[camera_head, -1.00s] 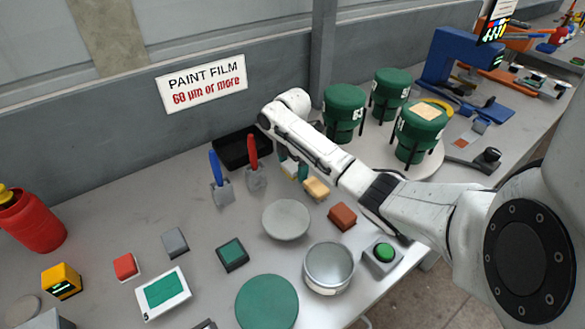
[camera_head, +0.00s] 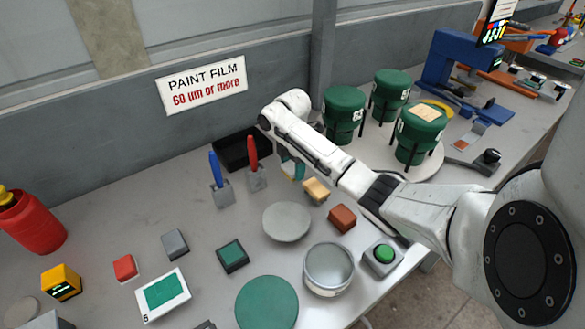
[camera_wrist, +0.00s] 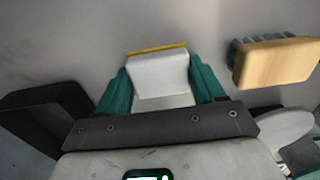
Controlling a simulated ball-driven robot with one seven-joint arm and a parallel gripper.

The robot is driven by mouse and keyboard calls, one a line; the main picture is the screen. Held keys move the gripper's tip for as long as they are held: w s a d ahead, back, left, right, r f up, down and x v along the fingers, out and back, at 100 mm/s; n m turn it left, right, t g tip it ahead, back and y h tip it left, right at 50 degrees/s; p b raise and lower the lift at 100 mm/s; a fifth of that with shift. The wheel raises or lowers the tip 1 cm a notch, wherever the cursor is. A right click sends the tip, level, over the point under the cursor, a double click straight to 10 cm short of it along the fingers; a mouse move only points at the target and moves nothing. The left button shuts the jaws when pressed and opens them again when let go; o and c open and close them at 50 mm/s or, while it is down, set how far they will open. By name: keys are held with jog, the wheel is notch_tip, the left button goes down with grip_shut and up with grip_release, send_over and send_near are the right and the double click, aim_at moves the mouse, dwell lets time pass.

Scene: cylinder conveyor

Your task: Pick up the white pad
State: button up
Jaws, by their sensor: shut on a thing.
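The white pad (camera_wrist: 158,72) is a small white block with a yellow edge strip along its far side. In the wrist view it sits between the two teal fingers of my gripper (camera_wrist: 161,86), which are shut on it. In the head view my gripper (camera_head: 292,168) is at the back of the grey table, mostly hidden behind my own arm. The pad is hardly visible there. I cannot tell whether the pad touches the table.
A wood-topped brush (camera_wrist: 276,62) is close right of the gripper; it also shows in the head view (camera_head: 316,190). A black tray (camera_head: 262,151) lies to the left. Red-handled (camera_head: 253,153) and blue-handled (camera_head: 216,168) tools stand nearby. Green pots (camera_head: 345,112) stand right.

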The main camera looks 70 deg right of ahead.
jog(key=shift+r, duration=0.65)
jog(key=s+a+r+p, duration=0.4)
jog(key=s+r+p, duration=0.4)
jog(key=s+r, duration=0.3)
jog(key=shift+s+a+r, duration=0.2)
jog(key=shift+s+r, duration=0.15)
jog(key=shift+s, duration=0.8)
